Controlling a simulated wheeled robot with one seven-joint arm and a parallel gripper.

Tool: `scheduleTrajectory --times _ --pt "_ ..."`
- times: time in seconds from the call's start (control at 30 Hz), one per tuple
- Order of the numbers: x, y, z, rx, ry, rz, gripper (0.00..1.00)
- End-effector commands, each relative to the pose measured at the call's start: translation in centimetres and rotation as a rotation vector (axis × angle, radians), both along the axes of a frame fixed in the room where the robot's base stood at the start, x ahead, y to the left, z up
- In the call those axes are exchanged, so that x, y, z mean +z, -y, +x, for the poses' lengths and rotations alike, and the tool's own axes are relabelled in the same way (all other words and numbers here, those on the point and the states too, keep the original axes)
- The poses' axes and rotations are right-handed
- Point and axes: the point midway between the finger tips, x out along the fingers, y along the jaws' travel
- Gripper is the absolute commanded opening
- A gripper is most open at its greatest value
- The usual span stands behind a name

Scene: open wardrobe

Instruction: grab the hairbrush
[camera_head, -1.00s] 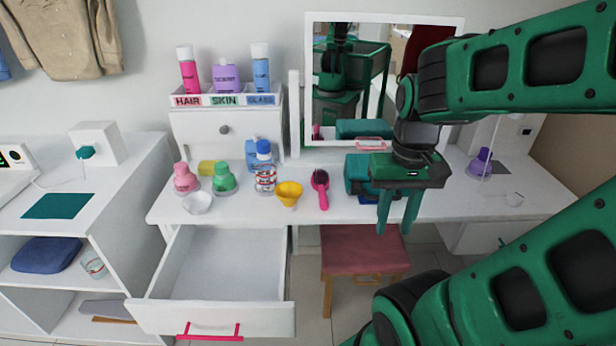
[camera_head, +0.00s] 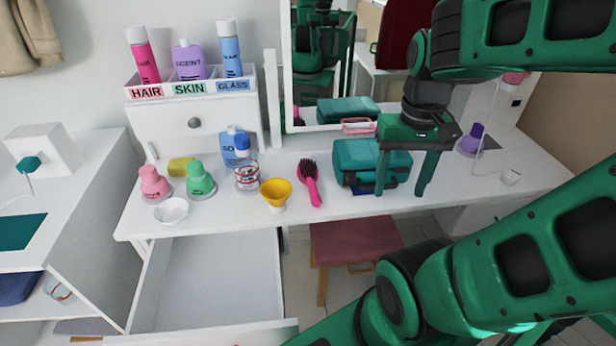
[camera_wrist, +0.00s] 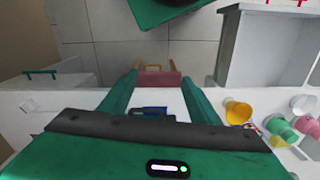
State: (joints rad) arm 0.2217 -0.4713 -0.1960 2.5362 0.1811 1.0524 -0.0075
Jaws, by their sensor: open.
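A pink hairbrush (camera_head: 311,184) with dark bristles lies on the white desk, right of the yellow funnel-like cup, its handle toward the front edge. My gripper (camera_head: 401,193) is open and empty, with its fingers pointing down near the desk's front edge. It is right of the hairbrush and apart from it, in front of a teal case (camera_head: 352,153). In the wrist view my gripper's fingers (camera_wrist: 158,80) stand apart with nothing held between them. I cannot make out the hairbrush in the wrist view.
Left of the hairbrush stand a yellow cup (camera_head: 275,194), bottles, and a white bowl (camera_head: 172,211). An open drawer (camera_head: 215,275) juts out below. A pink stool (camera_head: 354,243) stands under the desk. A mirror (camera_head: 285,70) stands behind.

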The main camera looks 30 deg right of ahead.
Motion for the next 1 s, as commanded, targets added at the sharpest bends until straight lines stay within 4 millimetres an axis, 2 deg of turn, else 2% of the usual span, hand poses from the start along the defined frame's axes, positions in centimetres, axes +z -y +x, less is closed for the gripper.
scheduleTrajectory --times 0.27,0.5,0.6,0.7,0.8,1.0 --pt "0.4 1.0 10.7 0.065 -0.019 -0.044 0.56" --pt "-1.9 -0.2 21.1 0.132 -0.016 -0.041 0.56" --pt "-3.2 -1.0 24.7 0.155 -0.011 -0.028 0.56" --pt "-4.4 -1.8 27.4 0.171 -0.005 -0.015 0.56" --pt "-5.3 -2.4 29.1 0.181 -0.001 -0.003 0.56" --pt "-6.9 -2.9 30.3 0.188 0.001 0.006 0.56"
